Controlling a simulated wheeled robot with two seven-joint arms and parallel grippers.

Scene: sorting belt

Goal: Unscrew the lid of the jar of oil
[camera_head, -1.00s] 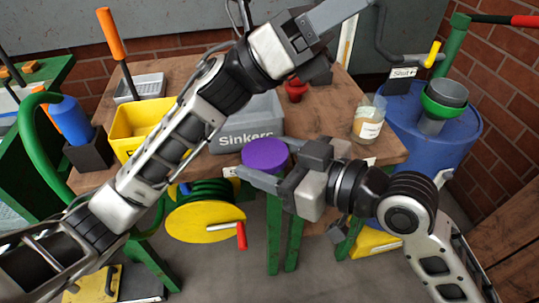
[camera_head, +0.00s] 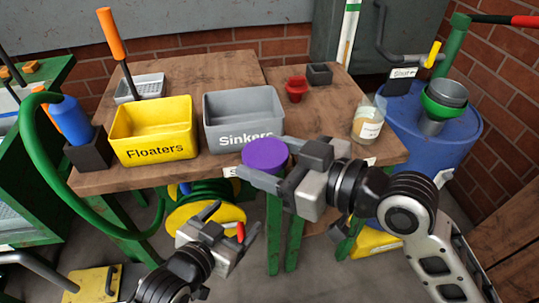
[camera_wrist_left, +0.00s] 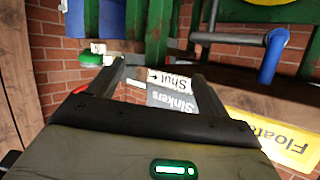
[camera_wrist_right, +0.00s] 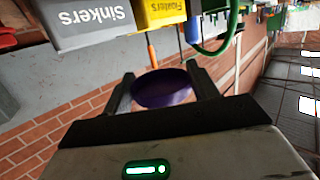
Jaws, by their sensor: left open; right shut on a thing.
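A round purple lid-like top (camera_head: 265,153) is in front of the table's front edge in the head view. My right gripper (camera_head: 268,162) is shut on the purple thing, and it also shows between the fingers in the right wrist view (camera_wrist_right: 163,88). I see no jar body below the purple part and cannot tell whether one is hidden. My left gripper (camera_head: 228,222) is open and empty, lower and to the left of the purple thing, apart from it. It also shows open in the left wrist view (camera_wrist_left: 159,72). A glass jar with a label (camera_head: 368,120) stands at the table's right end.
The wooden table (camera_head: 205,72) bears a yellow Floaters bin (camera_head: 155,153), a grey Sinkers bin (camera_head: 240,138), a red piece (camera_head: 296,90) and a small dark box (camera_head: 319,74). A blue barrel (camera_head: 430,140) stands right. A yellow reel (camera_head: 185,218) is behind my left gripper.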

